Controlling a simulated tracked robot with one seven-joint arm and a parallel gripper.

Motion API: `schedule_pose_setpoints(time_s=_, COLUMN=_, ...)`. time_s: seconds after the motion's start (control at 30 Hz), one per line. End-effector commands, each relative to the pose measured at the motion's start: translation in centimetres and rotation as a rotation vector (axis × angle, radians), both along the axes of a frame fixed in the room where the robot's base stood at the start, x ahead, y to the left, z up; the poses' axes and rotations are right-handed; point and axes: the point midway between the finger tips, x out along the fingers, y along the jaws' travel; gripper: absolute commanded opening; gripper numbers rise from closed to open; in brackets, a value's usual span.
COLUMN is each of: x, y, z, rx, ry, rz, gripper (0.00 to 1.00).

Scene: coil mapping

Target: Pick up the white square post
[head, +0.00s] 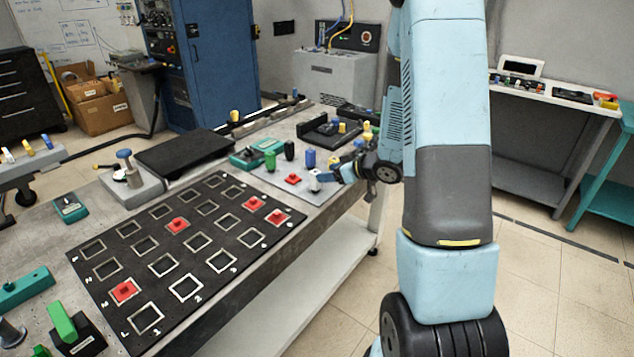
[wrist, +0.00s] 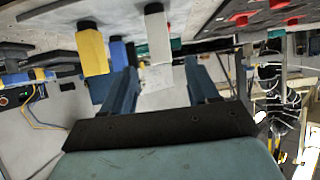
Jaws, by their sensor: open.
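The white square post (head: 314,181) stands on a light grey plate (head: 283,196) at the far right end of the bench. In the wrist view, the white post (wrist: 158,42) shows dark at its upper end and lines up with the gap between my fingers. My gripper (head: 334,176) is open, low and just to the right of the post. In the wrist view, my gripper's two fingers (wrist: 161,78) are spread apart with nothing clamped. I cannot tell whether the post is fully between the fingertips or just beyond them.
A blue post (head: 308,158), a black post (head: 289,149), a green post (head: 270,159) and a red piece (head: 293,179) stand close by. A yellow post (wrist: 92,50) shows left of my fingers. A black grid board (head: 187,257) holds several red pieces.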

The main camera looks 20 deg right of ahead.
Motion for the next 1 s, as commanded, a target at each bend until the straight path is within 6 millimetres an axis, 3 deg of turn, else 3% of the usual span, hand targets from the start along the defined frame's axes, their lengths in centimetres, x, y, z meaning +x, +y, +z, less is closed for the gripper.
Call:
schedule_pose_setpoints(time_s=0.37, x=1.6, y=1.3, z=-1.1, rx=-0.002, ry=0.0, rz=0.002, gripper=0.6)
schedule_pose_setpoints(time_s=0.7, x=4.5, y=3.4, z=-2.9, rx=-0.001, ry=0.0, rz=0.0, gripper=0.6)
schedule_pose_setpoints(time_s=0.93, x=4.8, y=3.5, z=-3.0, rx=-0.001, ry=-0.001, rz=-0.002, gripper=0.6)
schedule_pose_setpoints(time_s=1.0, x=4.8, y=3.5, z=-3.0, rx=-0.001, ry=-0.001, rz=-0.002, gripper=0.55)
